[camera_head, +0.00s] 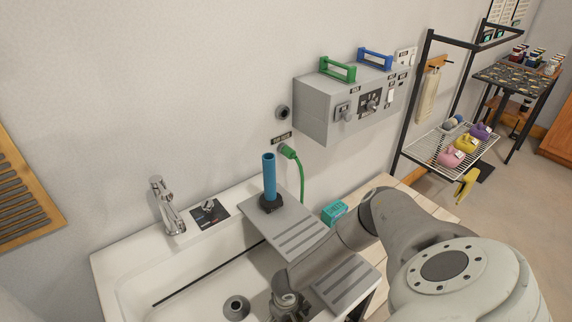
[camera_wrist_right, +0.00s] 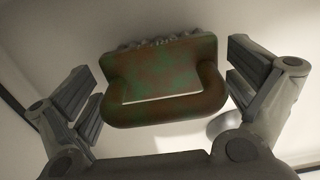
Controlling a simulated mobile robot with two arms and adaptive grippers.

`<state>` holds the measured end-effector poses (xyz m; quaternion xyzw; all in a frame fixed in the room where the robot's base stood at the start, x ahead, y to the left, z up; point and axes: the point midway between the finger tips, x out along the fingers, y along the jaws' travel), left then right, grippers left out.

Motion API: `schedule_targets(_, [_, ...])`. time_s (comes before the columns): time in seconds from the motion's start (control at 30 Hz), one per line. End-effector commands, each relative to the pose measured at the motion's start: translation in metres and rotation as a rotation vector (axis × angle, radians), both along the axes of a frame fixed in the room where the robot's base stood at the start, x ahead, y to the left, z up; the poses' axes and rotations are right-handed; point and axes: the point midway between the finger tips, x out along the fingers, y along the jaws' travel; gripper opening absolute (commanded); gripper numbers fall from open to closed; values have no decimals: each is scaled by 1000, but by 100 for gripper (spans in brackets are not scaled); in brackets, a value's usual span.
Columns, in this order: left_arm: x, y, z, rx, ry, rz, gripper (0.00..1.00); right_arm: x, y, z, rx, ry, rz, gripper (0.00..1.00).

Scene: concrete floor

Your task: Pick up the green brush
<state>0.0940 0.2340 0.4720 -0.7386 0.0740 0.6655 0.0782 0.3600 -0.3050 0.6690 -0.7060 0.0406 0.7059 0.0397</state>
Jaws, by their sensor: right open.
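The green brush (camera_wrist_right: 160,68) shows in the right wrist view, mottled green and brown, with a loop handle toward the camera and bristles at its far edge. My right gripper (camera_wrist_right: 163,88) is open, with one finger on each side of the brush and gaps between the fingers and it. In the head view my right arm reaches down over the sink (camera_head: 120,262), and its wrist end is low in the basin. The brush cannot be made out there. My left gripper is not in view.
A grey ribbed drainboard (camera_head: 285,226) carries a blue cylinder (camera_head: 269,177) beside my arm. A faucet (camera_head: 166,205) stands on the sink's back rim. A teal box (camera_head: 334,212) sits on the wooden counter. A grey control box (camera_head: 340,108) hangs on the wall.

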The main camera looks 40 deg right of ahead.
Motion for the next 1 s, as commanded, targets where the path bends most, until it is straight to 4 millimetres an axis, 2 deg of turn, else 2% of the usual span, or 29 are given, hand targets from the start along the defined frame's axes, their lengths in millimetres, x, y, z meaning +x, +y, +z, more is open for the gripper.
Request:
schedule_targets(0.13, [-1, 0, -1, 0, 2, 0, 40, 0, 1, -14, 0, 1, 1, 100])
schedule_targets(0.4, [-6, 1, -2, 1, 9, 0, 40, 0, 0, -15, 1, 0, 0, 100])
schedule_targets(0.7, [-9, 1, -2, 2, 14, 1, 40, 0, 0, -15, 1, 0, -1, 63])
schedule_targets(0.73, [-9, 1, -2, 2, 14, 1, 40, 0, 0, -15, 1, 0, -1, 63])
schedule_targets(0.77, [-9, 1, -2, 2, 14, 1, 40, 0, 0, -15, 1, 0, -1, 58])
schedule_targets(1.0, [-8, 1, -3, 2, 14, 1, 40, 0, 0, -15, 1, 0, -1, 58])
